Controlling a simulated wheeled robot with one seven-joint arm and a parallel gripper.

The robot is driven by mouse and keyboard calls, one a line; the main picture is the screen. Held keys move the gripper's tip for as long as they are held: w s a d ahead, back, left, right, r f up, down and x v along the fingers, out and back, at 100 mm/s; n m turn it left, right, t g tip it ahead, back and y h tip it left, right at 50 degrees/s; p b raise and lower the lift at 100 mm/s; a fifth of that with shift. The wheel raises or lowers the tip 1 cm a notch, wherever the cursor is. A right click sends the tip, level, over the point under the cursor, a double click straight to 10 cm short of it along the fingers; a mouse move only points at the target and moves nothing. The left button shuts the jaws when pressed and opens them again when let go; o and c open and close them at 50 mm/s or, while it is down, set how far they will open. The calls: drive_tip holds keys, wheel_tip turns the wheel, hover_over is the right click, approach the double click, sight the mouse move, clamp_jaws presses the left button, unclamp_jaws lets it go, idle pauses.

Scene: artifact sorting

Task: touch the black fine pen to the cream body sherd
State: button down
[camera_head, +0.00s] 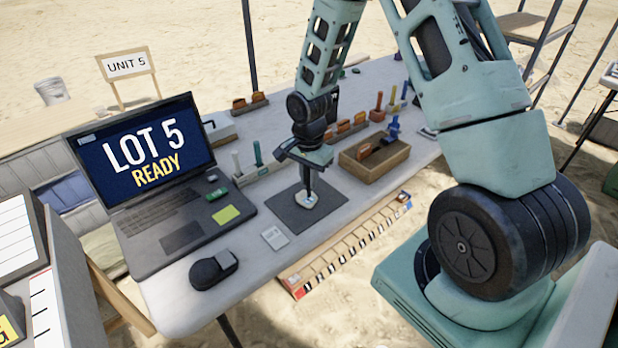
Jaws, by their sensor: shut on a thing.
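My gripper (306,163) points down over the dark grey mat (289,214) in the middle of the table. It is shut on a thin black pen (309,184), held upright with its tip downward. The cream sherd (301,200) lies on the mat directly under the pen. The pen's lower end meets the sherd in the picture, but whether it touches or hovers just above is too small to tell. My gripper hides the pen's upper part.
An open laptop (142,150) reading "LOT 5 READY" stands left, with a black mouse (212,269) in front. A wooden box (372,161) stands right of the mat. A white card (274,238) lies near the front edge.

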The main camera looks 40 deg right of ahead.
drive_tip(key=shift+r+p, duration=2.45)
drive_tip(key=shift+r, duration=0.85)
